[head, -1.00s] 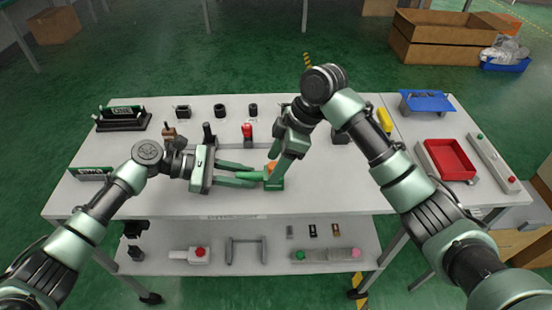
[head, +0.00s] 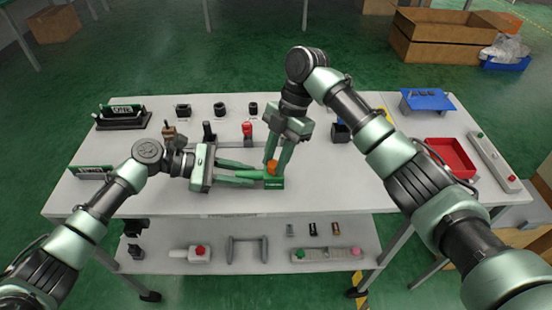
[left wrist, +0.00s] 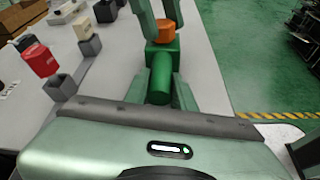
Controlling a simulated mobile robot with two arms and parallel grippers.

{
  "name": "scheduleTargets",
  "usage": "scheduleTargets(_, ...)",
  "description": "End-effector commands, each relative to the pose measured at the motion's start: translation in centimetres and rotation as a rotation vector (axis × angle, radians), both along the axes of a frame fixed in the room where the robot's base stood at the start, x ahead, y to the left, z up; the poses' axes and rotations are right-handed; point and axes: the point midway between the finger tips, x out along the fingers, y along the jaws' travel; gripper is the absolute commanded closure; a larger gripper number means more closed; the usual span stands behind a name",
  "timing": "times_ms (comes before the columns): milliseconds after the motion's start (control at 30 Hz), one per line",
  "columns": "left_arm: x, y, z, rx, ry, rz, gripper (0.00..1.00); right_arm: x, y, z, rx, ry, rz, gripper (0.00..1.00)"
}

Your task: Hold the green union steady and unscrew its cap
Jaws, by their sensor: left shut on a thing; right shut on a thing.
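The green union (head: 274,183) stands on the white table near its front edge, with an orange cap (head: 271,167) on top. In the left wrist view the green union (left wrist: 160,82) lies between the fingers of my left gripper (left wrist: 160,92), which is shut on its body. My left gripper (head: 256,176) reaches it from the left in the head view. My right gripper (head: 277,160) comes down from above and is shut on the orange cap, which also shows in the left wrist view (left wrist: 165,31). The fingers hide part of the cap.
Red and black lever fixtures (head: 247,129) stand behind the grippers. A red tray (head: 452,156) and a blue stand (head: 427,101) are at the right. A lower shelf (head: 215,238) holds more parts. The table front right of the union is clear.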

Motion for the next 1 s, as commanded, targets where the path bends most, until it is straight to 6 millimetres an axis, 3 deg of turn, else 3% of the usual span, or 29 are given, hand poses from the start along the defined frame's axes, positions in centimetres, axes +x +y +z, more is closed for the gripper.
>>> scheduleTargets(367,0.0,0.0,0.0,0.001,0.0,0.001,1.0,0.0,0.0,0.1,0.001,-0.001,-0.012,1.0)
scheduleTargets(1000,0.0,0.0,0.0,0.0,0.0,0.0,1.0,0.0,0.0,1.9,0.0,-0.002,-0.014,1.0)
